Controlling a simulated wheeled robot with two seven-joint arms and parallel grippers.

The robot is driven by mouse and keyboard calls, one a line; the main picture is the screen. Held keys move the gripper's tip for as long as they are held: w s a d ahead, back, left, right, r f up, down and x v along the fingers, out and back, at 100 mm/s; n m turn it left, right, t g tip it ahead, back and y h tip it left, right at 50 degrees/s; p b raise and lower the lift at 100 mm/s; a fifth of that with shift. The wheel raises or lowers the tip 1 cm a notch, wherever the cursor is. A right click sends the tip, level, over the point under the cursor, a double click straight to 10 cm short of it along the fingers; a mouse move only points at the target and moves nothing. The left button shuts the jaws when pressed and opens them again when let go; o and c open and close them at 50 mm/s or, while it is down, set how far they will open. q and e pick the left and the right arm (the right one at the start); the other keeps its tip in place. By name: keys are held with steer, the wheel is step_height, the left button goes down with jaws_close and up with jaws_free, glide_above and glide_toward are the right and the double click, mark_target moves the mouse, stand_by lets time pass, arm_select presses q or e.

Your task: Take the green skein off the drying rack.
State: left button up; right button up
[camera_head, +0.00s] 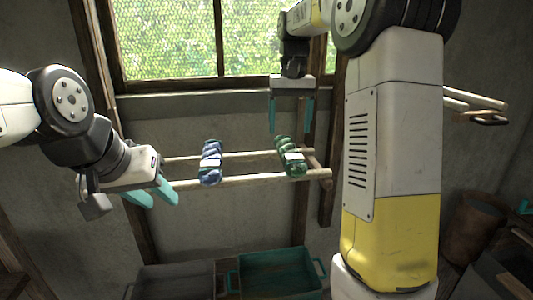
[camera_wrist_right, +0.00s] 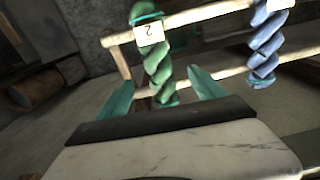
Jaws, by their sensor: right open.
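The green skein (camera_head: 288,151) is twisted, has a white tag and hangs over the wooden rails of the drying rack (camera_head: 243,179), near their right end. In the right wrist view the green skein (camera_wrist_right: 157,68) hangs ahead, its tag marked "2". My right gripper (camera_head: 289,130) is open just above the skein in the head view. In the right wrist view the open fingers of my right gripper (camera_wrist_right: 162,76) appear on either side of the skein; I cannot tell whether they touch it. My left gripper (camera_head: 163,203) is open and empty near the rack's left end.
A blue skein (camera_head: 210,163) hangs left of the green one on the same rails, also in the right wrist view (camera_wrist_right: 266,42). A teal crate (camera_head: 283,294) and a grey crate (camera_head: 178,268) stand below. A brown bucket (camera_head: 476,222) stands right.

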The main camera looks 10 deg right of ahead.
mark_target(289, 147)
steer(key=shift+w+a+f, duration=0.15)
steer(key=shift+w+a, duration=0.15)
steer(key=shift+w, duration=0.15)
steer(key=shift+f, duration=0.25)
steer(key=f, duration=0.4)
steer(key=s+f, duration=0.1)
steer(key=f, duration=0.1)
steer(key=shift+d+f, duration=0.15)
steer(key=shift+d, duration=0.2)
steer(key=shift+f, duration=0.5)
steer(key=c, duration=1.6)
steer(key=shift+r, duration=0.1)
